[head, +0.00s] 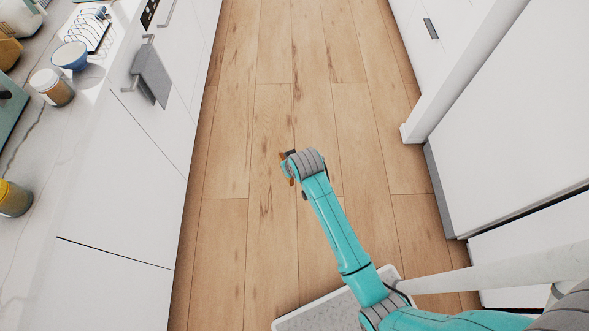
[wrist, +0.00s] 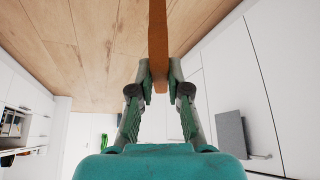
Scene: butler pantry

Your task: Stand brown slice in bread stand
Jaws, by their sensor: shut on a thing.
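The brown slice (wrist: 158,40) is seen edge-on in the wrist view, upright in the picture between the fingertips of my gripper (wrist: 160,72). My gripper is shut on its lower end. In the head view my gripper (head: 287,168) is over the wooden floor, and only a small brown bit of the slice shows beside it; my wrist hides the rest. The bread stand (head: 93,32), a white wire rack with curved loops, is on the counter at the top left of the head view, well away from my gripper.
The marble counter (head: 60,135) runs along the left. A grey towel (head: 152,74) hangs on a cabinet handle. The floor (head: 245,130) between the cabinets is clear.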

